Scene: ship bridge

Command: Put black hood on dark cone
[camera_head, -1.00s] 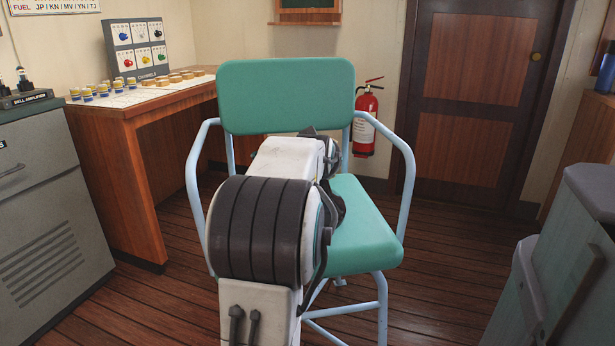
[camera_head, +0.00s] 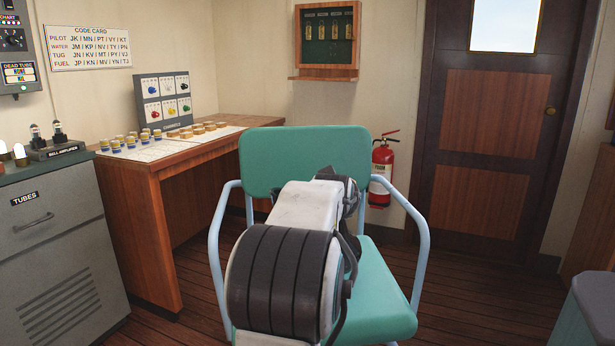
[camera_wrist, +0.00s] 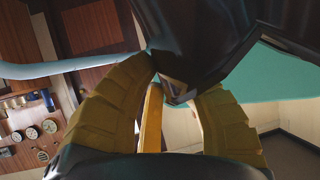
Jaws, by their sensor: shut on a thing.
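My gripper (camera_wrist: 170,105) shows in the wrist view, its two yellow-brown fingers closed around a glossy black thing (camera_wrist: 205,35) that fits the black hood. Only part of it shows, so its full shape is hidden. In the head view, my arm covers the gripper and what it holds. I cannot make out a dark cone for certain. Two small dark-topped upright pieces (camera_head: 57,132) stand on the bell amplifier (camera_head: 60,150) at the left, but I cannot tell whether either is a cone.
A green chair (camera_head: 306,155) stands beyond my arm. A wooden desk (camera_head: 150,165) with several small jars and discs is at the left, beside a grey tubes cabinet (camera_head: 55,250). A fire extinguisher (camera_head: 382,172) and a door (camera_head: 490,200) are behind. Floor right of the chair is open.

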